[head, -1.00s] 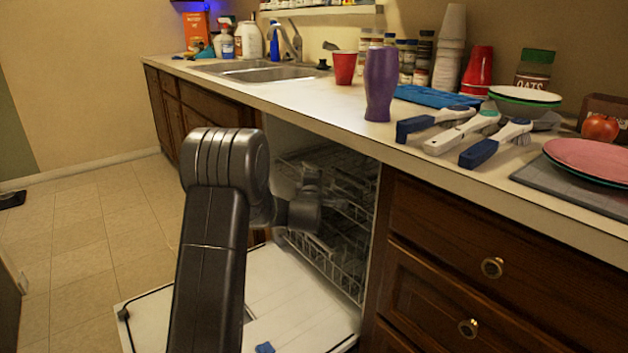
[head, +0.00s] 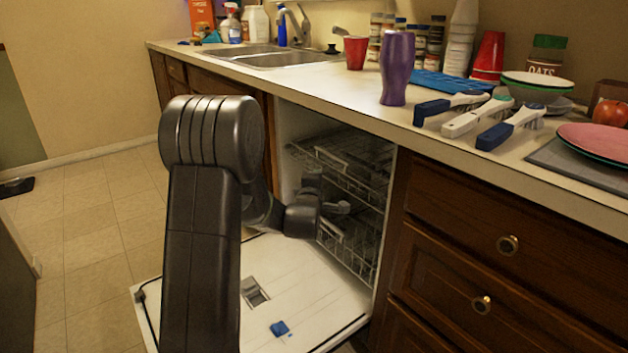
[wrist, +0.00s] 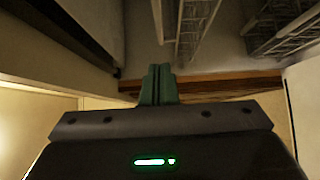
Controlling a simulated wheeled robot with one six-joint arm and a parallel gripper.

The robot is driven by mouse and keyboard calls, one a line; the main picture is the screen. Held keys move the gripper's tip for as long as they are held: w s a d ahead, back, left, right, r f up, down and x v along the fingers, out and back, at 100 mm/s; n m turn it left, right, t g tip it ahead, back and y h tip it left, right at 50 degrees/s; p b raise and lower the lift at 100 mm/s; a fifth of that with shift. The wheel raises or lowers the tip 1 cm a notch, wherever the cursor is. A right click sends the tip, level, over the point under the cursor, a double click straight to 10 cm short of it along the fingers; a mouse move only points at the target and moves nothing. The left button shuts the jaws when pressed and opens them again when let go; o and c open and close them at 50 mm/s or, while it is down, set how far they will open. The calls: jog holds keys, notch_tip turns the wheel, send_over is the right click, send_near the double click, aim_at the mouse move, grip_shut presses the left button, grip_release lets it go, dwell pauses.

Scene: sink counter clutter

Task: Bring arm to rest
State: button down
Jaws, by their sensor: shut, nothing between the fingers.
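My arm rises in front of the open dishwasher in the head view, and its forearm and wrist reach toward the racks. My gripper shows in the wrist view (wrist: 158,72), with its two green fingers closed together and nothing between them. In the head view the fingers are hard to make out near the rack opening. The dishwasher door (head: 300,275) is folded down, with a small blue piece (head: 280,328) on it. The wire racks (head: 350,165) stand inside the dishwasher, and they also show above the gripper in the wrist view (wrist: 198,25).
The counter above holds a purple tumbler (head: 397,70), a red cup (head: 356,52), several brushes (head: 510,127), bowls (head: 537,85) and plates (head: 597,139). The sink (head: 285,59) is farther back. Wooden drawers (head: 490,240) stand right of the dishwasher. The floor (head: 90,220) at left is open.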

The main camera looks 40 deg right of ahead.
jog(key=shift+v, duration=1.25)
